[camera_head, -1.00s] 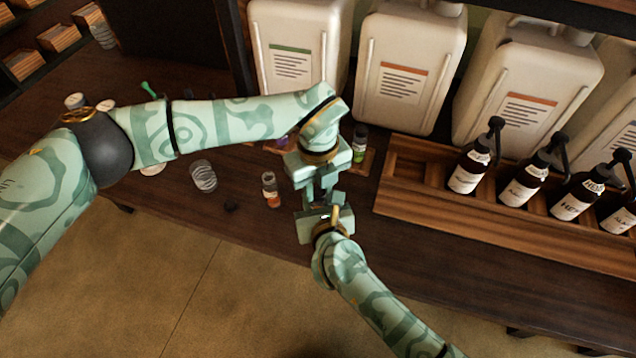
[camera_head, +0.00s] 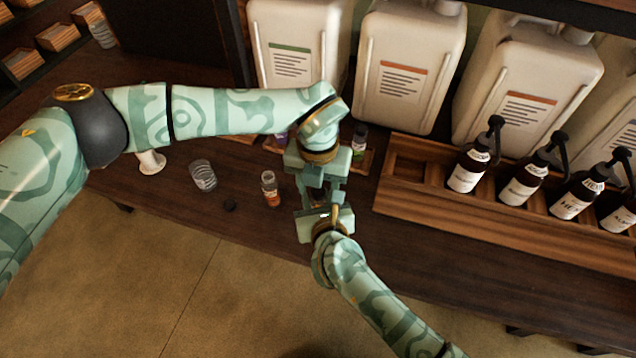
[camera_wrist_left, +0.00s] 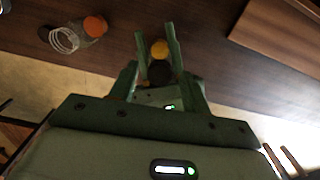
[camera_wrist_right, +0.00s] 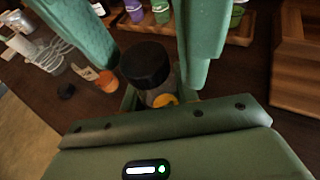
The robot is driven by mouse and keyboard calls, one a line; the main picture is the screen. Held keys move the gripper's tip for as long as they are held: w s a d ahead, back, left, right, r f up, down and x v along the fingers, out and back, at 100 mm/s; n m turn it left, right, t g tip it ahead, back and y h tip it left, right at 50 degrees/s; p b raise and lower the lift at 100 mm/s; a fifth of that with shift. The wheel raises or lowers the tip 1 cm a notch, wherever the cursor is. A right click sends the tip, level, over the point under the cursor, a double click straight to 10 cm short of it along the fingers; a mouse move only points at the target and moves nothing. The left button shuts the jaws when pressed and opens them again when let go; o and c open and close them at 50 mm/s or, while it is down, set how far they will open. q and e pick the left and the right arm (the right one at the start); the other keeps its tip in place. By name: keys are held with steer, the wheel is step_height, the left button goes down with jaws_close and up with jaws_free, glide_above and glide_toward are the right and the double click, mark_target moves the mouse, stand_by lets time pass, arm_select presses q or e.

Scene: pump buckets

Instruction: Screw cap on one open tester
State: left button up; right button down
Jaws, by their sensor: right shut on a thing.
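My right gripper (camera_head: 325,212) is shut on a small clear tester vial (camera_wrist_right: 158,92) with yellow content, which also shows in the left wrist view (camera_wrist_left: 159,49). A black cap (camera_wrist_right: 145,65) sits at the vial's top; whether it is threaded on cannot be told. My left gripper (camera_head: 322,180) comes from above, its fingers open on either side of the cap, with a visible gap in the right wrist view. Another vial with orange content (camera_head: 271,192) stands on the table to the left. A loose black cap (camera_head: 230,206) lies near it.
A clear ribbed cup (camera_head: 203,176) stands farther left. A small wooden tray (camera_head: 368,161) with vials is behind the grippers. A wooden rack (camera_head: 480,215) with dark pump bottles stands right. Large white canisters (camera_head: 410,70) line the back. The table's front edge is close.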

arm_select(q)
steer(key=shift+r, duration=2.3)
steer(key=shift+c, duration=0.3)
steer(key=shift+d+r, duration=0.1)
steer(key=shift+r, duration=0.05)
step_height(320, 180, up, 2)
steer(key=n, duration=0.3)
steer(key=shift+w+d+r, duration=0.1)
steer(key=shift+d, duration=0.05)
steer(key=shift+r+n, duration=0.3)
steer(key=shift+n, duration=0.7)
steer(key=n, duration=0.3)
steer(key=shift+a+r, duration=0.15)
steer(key=shift+a, duration=0.1)
